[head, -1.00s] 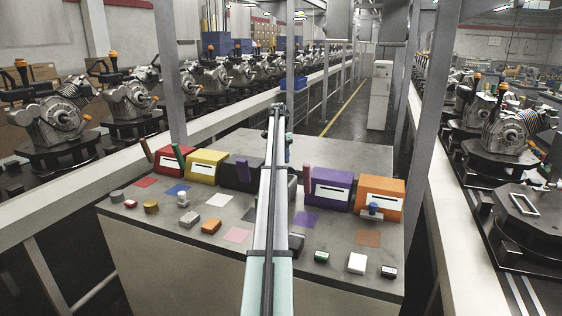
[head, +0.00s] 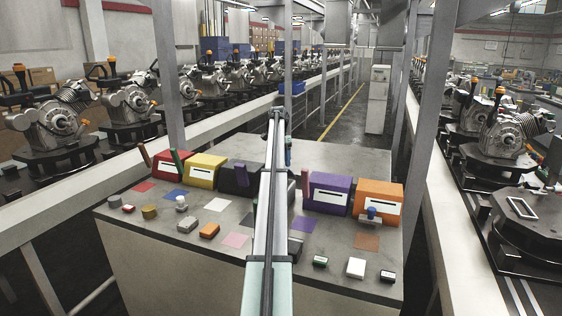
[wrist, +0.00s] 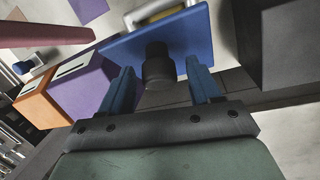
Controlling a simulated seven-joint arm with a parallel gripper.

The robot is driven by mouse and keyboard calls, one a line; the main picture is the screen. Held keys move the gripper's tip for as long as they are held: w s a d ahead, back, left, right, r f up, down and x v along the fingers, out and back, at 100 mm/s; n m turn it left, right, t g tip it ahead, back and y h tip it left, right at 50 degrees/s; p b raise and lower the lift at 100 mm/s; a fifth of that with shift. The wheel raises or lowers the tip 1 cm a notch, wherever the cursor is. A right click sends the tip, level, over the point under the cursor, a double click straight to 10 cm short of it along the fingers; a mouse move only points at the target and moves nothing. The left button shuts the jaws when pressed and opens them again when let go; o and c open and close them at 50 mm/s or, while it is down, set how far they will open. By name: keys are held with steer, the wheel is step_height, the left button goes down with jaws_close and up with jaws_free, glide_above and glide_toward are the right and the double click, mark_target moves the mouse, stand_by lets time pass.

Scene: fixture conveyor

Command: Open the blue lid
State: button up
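The blue lid (wrist: 185,40) fills the upper middle of the wrist view as a flat blue panel with a dark round knob (wrist: 158,68) on it. My gripper (wrist: 163,85) is open, with one blue finger on each side of the knob and visible gaps between. I cannot tell the lid's exact tilt. In the head view my arm hides the blue lid and the gripper's fingers.
A purple box (head: 327,194) and an orange box (head: 377,198) stand right of my arm. Black (head: 238,178), yellow (head: 204,170) and red (head: 172,164) boxes stand left. Several small blocks and coloured squares lie on the grey table (head: 150,225) in front.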

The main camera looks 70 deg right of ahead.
steer(key=shift+a, duration=0.1)
steer(key=shift+s+a+f+h, duration=0.1)
steer(key=shift+a+f+h, duration=0.25)
steer(key=shift+a+h, duration=0.25)
steer(key=shift+s+a+f+h, duration=0.1)
steer(key=shift+a+f+h, duration=0.25)
steer(key=shift+a+h, duration=0.25)
steer(key=w+a+r+h, duration=0.2)
steer(key=a+r+h, duration=0.2)
steer(key=a+r, duration=0.5)
steer(key=w+a+f, duration=0.2)
steer(key=w, duration=0.5)
steer(key=w+a+f+h, duration=0.1)
steer(key=w+a+f, duration=0.1)
steer(key=w, duration=0.5)
steer(key=w+a+f+n, duration=0.1)
steer(key=w+a+f, duration=0.1)
steer(key=w, duration=0.6)
steer(key=shift+a+f, duration=0.3)
steer(key=shift+a, duration=0.5)
steer(key=shift+s, duration=0.1)
